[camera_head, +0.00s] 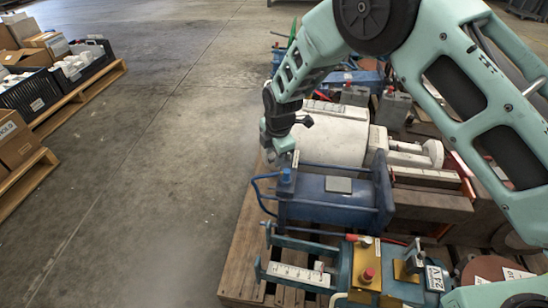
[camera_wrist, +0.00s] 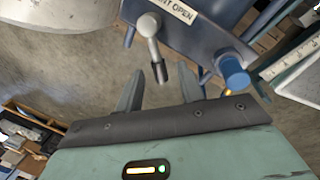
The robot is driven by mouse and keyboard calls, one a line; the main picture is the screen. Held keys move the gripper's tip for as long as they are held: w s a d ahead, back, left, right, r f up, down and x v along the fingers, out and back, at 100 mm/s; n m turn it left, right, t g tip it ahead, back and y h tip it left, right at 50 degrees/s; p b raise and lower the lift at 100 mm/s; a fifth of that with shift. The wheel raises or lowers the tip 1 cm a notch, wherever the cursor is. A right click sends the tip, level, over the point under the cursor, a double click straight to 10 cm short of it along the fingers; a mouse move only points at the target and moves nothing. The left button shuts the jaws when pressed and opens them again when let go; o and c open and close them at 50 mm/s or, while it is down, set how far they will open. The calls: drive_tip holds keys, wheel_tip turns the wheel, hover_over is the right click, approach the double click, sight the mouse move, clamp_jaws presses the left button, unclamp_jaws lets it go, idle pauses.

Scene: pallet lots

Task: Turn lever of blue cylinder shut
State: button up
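The blue cylinder (camera_head: 330,205) lies on a wooden pallet in the head view, with a blue cap (camera_head: 286,176) at its left end. In the wrist view its blue end plate (camera_wrist: 205,35) carries a partly cut-off label (camera_wrist: 174,10) reading "OPEN". Below the label is a lever (camera_wrist: 150,30) with a pale round hub and a dark tip, pointing down toward my gripper (camera_wrist: 163,88). My gripper is open; the lever tip appears between its fingers, and contact cannot be told. In the head view my gripper (camera_head: 280,150) is just above the cylinder's left end.
The blue cap (camera_wrist: 234,72) stands close to the right finger in the wrist view. A white cylinder (camera_head: 332,138) lies behind, and a teal machine with a yellow block (camera_head: 366,265) lies in front. Open concrete floor (camera_head: 150,190) is to the left, with loaded pallets beyond.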

drive_tip(key=shift+f, duration=0.3)
clamp_jaws()
